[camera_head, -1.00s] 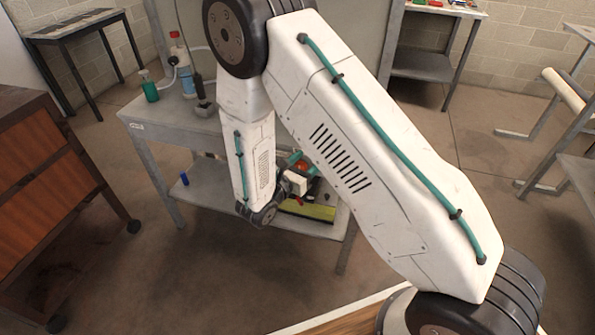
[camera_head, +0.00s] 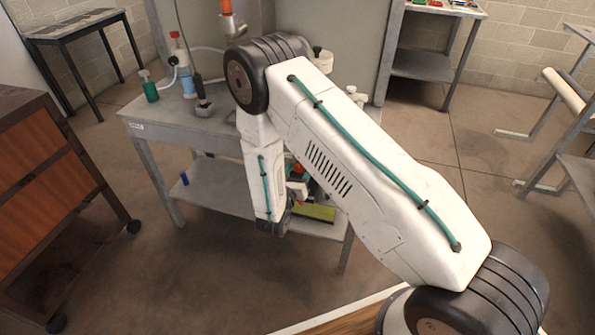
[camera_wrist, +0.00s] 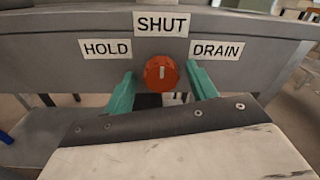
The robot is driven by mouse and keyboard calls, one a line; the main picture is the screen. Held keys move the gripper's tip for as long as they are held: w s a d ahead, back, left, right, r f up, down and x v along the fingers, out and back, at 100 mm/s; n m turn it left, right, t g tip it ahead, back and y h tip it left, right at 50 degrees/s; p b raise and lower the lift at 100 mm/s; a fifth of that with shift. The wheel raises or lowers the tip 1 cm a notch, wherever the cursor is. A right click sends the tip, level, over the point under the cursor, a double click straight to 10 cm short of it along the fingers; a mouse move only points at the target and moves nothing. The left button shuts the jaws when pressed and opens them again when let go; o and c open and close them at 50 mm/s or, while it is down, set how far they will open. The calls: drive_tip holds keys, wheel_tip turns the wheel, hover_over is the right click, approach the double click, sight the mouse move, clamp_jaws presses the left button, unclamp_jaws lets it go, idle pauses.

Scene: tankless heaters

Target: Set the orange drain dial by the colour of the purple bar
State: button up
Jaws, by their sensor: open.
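The orange drain dial (camera_wrist: 160,72) is on a grey panel edge in the wrist view. Its pale mark stands upright, toward the SHUT label (camera_wrist: 161,23) above it. The HOLD label (camera_wrist: 107,48) is to its left and the DRAIN label (camera_wrist: 216,50) to its right. My gripper (camera_wrist: 161,85) is open, with one green finger on each side of the dial. I cannot tell whether the fingers touch it. In the head view my arm hides the dial and most of the gripper. I cannot make out a purple bar in either view.
A grey workbench (camera_head: 160,115) carries a green bottle (camera_head: 149,88) and a blue-and-white bottle (camera_head: 184,68) with a red cap. Its lower shelf holds a blue item (camera_head: 184,179) and a yellow-green item (camera_head: 315,212). A wooden cabinet (camera_head: 50,190) stands left.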

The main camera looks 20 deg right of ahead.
drive_tip(key=c, duration=1)
drive_tip(key=shift+n, duration=0.4)
drive_tip(key=n, duration=1.1)
drive_tip(key=shift+t, duration=0.3)
drive_tip(key=shift+n, duration=0.4)
drive_tip(key=shift+f, duration=0.1)
